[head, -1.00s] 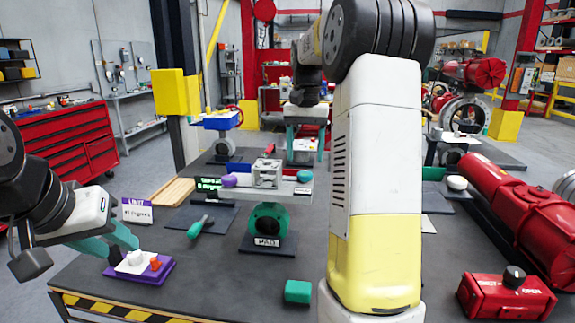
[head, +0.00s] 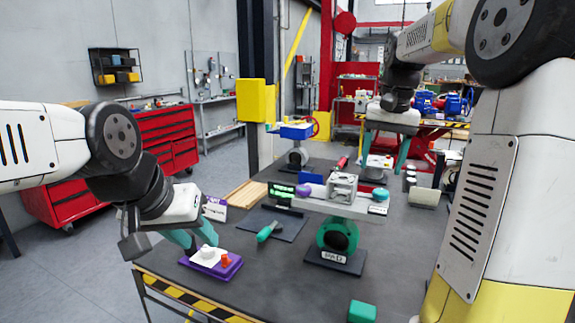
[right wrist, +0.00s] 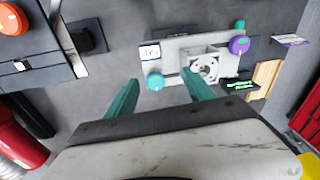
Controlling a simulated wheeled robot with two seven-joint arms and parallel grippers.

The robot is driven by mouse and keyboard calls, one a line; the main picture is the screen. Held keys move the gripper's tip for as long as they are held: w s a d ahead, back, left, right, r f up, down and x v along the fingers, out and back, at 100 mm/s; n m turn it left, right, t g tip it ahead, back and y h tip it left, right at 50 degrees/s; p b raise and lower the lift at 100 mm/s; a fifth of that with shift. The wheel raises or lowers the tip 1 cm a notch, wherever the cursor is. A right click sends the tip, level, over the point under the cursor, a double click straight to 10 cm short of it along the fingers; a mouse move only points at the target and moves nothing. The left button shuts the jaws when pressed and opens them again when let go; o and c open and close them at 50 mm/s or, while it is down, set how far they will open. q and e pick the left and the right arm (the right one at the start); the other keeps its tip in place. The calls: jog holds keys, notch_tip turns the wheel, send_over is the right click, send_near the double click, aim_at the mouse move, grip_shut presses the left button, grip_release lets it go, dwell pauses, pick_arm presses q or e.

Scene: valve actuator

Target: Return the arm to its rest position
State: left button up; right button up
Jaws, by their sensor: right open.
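My right arm comes in from the right in the head view and reaches over the back of the table. Its gripper (head: 386,148) has teal fingers spread apart with nothing between them. In the right wrist view the open fingers (right wrist: 163,95) point toward the valve actuator (right wrist: 203,66), with a gap to it. The actuator (head: 342,188) stands on a teal valve body (head: 337,234) with a purple and a teal knob at its ends. My left gripper (head: 192,238) is low at the left, by a purple block with a white knob (head: 210,262); its finger opening is hard to make out.
The dark table (head: 290,275) has a striped front edge. A green-handled tool (head: 267,232) lies on a dark mat, and a green block (head: 361,311) sits at the front. A yellow-padded post (head: 251,100) stands behind. A red tool cabinet (head: 165,139) is at the left.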

jog(key=s+a+f+n+t, duration=0.1)
jog(key=s+a+f, duration=0.1)
jog(key=s, duration=0.4)
jog(key=s+a+f+n+t+y, duration=0.1)
jog(key=s+a+f+n+t, duration=0.1)
jog(key=s+a, duration=0.3)
jog(key=s+a+f+n+t, duration=0.1)
jog(key=s+a+f, duration=0.1)
jog(key=s, duration=0.6)
jog(key=shift+s+a+f+n+t+y, duration=0.2)
jog(key=shift+s+a+n+t+y, duration=0.15)
jog(key=shift+a, duration=0.4)
